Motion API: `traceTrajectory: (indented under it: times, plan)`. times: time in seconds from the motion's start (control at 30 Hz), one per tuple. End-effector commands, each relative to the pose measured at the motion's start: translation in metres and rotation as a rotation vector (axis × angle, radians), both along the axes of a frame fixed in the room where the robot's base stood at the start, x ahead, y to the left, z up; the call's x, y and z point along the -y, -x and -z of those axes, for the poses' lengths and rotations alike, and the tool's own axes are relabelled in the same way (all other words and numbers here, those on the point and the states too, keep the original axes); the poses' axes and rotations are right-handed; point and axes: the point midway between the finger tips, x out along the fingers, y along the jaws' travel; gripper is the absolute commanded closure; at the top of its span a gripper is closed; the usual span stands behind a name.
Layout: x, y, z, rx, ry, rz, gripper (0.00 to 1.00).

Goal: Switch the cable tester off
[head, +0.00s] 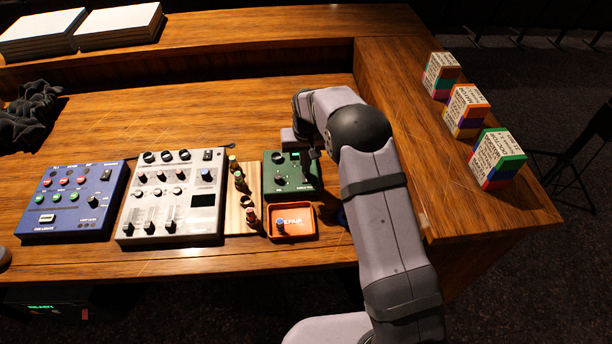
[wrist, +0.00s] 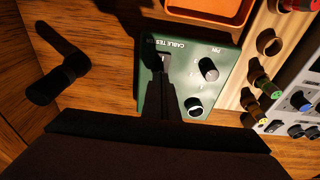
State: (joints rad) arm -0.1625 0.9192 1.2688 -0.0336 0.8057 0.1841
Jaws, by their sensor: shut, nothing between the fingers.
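The cable tester is a green box (head: 280,187) on the desk, left of my arm in the head view. In the wrist view the green box (wrist: 215,55) shows its label upside down, two black knobs (wrist: 208,69) (wrist: 194,106) and a small dark switch (wrist: 165,57) near the label. My gripper (wrist: 168,78) is shut and empty, its dark fingers over the tester with the tips close to the switch. I cannot tell whether they touch it. The fingers hide part of the switch, so its position is unclear. In the head view my gripper (head: 305,170) is above the tester's right side.
An orange tray (head: 302,234) sits just in front of the tester. A wooden strip with several jacks (head: 232,218), a white mixer (head: 150,230) and a blue light box (head: 52,222) stand to the left. Several coloured blocks (head: 497,160) line the right ledge.

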Motion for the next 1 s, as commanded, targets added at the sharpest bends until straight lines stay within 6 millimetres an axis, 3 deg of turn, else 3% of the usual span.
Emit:
traceTrajectory:
  times: [1.0]
  plan:
    - [0.0, 0.0, 0.013, -0.001, 0.0, 0.0, 1.0]
